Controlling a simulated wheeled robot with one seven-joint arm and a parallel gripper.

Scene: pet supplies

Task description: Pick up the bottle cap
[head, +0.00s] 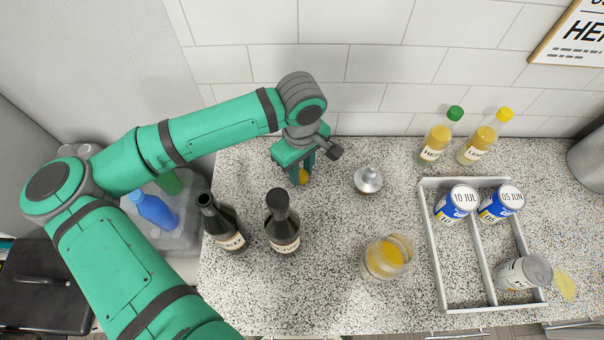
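My gripper (303,176) points down over the back left of the speckled counter. A small orange-yellow object (303,177), possibly the bottle cap, shows at its fingertips. The fingers partly hide it, and I cannot tell whether they are closed on it or only around it. Two dark bottles stand to the front left: one with an open-looking neck (227,226), one with a dark top (283,230). At the back right, two upright yellow bottles wear a green cap (455,113) and a yellow cap (504,114).
A silver cone-shaped object (368,180) stands right of my gripper. A glass jar with yellow contents (388,257) is further forward. A grey divided tray (441,277) holds several cans. A blue bottle (154,211) is left of the counter.

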